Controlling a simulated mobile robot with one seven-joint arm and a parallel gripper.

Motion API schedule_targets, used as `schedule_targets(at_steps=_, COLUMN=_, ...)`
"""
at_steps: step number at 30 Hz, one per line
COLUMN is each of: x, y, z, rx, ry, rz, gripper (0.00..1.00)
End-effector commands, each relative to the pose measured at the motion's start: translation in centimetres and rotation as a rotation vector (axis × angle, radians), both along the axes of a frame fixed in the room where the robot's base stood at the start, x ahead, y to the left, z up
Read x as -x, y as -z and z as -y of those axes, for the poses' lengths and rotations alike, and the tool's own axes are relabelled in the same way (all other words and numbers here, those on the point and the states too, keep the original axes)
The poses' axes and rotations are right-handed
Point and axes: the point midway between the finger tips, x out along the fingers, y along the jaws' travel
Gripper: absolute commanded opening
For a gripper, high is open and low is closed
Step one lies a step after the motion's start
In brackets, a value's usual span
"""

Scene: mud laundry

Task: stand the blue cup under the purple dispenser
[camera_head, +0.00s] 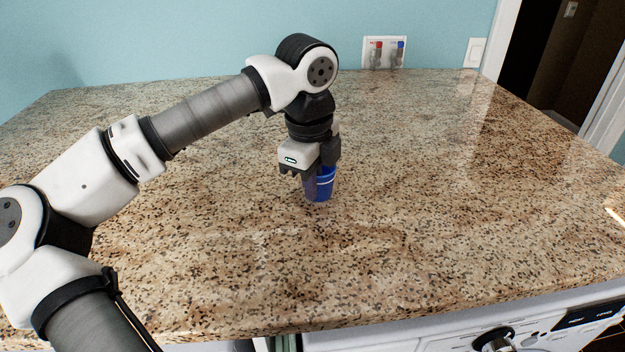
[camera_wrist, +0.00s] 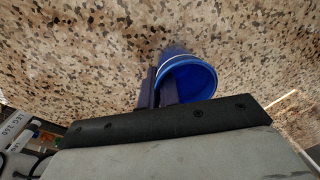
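The blue cup (camera_head: 325,184) is upright at the middle of the granite counter, its base at or just above the surface. My gripper (camera_head: 314,184) points down at the cup's left side. In the wrist view the cup (camera_wrist: 196,78) shows its open mouth, with a pale line near the rim. There the two dark fingers (camera_wrist: 158,88) are close together at the cup's left wall, one outside and one over the mouth. The gripper looks shut on that wall. The fingers partly hide the cup. No purple dispenser is seen in either view.
The speckled counter (camera_head: 450,200) is clear around the cup. A wall box with red and blue valves (camera_head: 385,52) is at the back. A white washer (camera_head: 500,335) stands below the front edge. A doorway opens at the right back.

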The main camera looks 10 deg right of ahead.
Motion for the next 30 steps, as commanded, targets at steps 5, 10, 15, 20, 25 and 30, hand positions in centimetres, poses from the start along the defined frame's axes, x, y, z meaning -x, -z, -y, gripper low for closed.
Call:
schedule_targets(at_steps=5, x=0.0, y=0.4, z=0.0, rx=0.0, ry=0.0, rz=0.0, gripper=0.05)
schedule_targets(at_steps=10, x=0.0, y=0.3, z=0.0, rx=0.0, ry=0.0, rz=0.0, gripper=0.25)
schedule_targets(at_steps=15, x=0.0, y=0.3, z=0.0, rx=0.0, ry=0.0, rz=0.0, gripper=0.25)
schedule_targets(at_steps=20, x=0.0, y=0.0, z=0.0, rx=0.0, ry=0.0, rz=0.0, gripper=0.25)
schedule_targets(at_steps=25, x=0.0, y=-1.8, z=-0.1, rx=-0.002, ry=-0.002, rz=0.004, gripper=0.25)
schedule_targets(at_steps=30, x=0.3, y=-5.6, z=-0.3, rx=-0.001, ry=-0.003, rz=0.005, gripper=0.25)
